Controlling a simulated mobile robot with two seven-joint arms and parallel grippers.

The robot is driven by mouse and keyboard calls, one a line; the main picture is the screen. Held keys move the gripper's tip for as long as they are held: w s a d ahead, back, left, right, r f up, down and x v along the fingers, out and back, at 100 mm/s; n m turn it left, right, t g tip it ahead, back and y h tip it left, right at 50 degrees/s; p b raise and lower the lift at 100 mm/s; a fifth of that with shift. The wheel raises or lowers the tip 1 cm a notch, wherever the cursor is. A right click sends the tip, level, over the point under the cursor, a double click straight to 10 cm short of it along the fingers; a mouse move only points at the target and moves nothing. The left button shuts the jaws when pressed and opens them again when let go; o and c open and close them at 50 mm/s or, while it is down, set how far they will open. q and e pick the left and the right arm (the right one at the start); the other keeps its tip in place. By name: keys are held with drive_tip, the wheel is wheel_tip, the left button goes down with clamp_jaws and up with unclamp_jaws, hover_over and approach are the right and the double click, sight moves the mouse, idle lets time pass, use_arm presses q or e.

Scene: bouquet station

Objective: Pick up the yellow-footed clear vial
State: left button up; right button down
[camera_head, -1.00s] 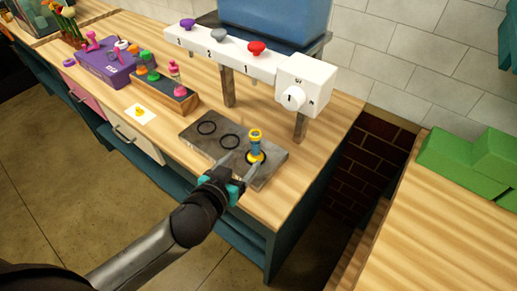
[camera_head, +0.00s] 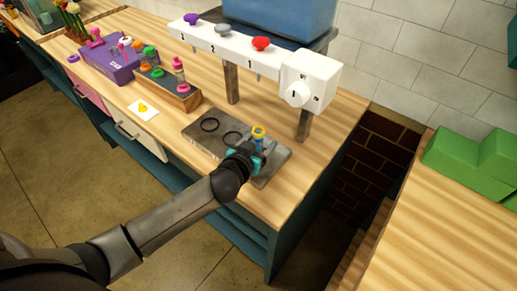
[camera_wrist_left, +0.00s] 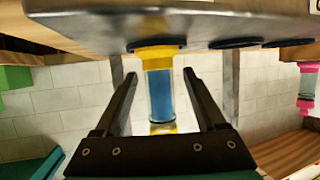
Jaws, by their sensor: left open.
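The yellow-footed clear vial (camera_head: 258,133) stands upright at the right-hand ring of the grey plate (camera_head: 277,158), its lower part hidden by my gripper. In the left wrist view, which appears upside down, the vial (camera_wrist_left: 160,92) shows clear walls, blue contents and yellow at both ends. My left gripper (camera_head: 258,149) is open, with its fingers reaching to either side of the vial. In the wrist view the left gripper (camera_wrist_left: 159,74) has a visible gap between each finger and the vial. My right gripper is not in view.
A white dispenser bar (camera_head: 225,44) with purple, grey and red knobs stands behind the plate. A wooden rack (camera_head: 180,101) with capped vials, a purple box (camera_head: 105,66) and a white card (camera_head: 143,110) are to the left. Green blocks (camera_head: 460,150) sit on the right counter.

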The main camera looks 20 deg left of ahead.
use_arm(q)
drive_tip(key=shift+x, duration=1.1)
clamp_jaws()
drive_tip(key=shift+r, duration=0.1)
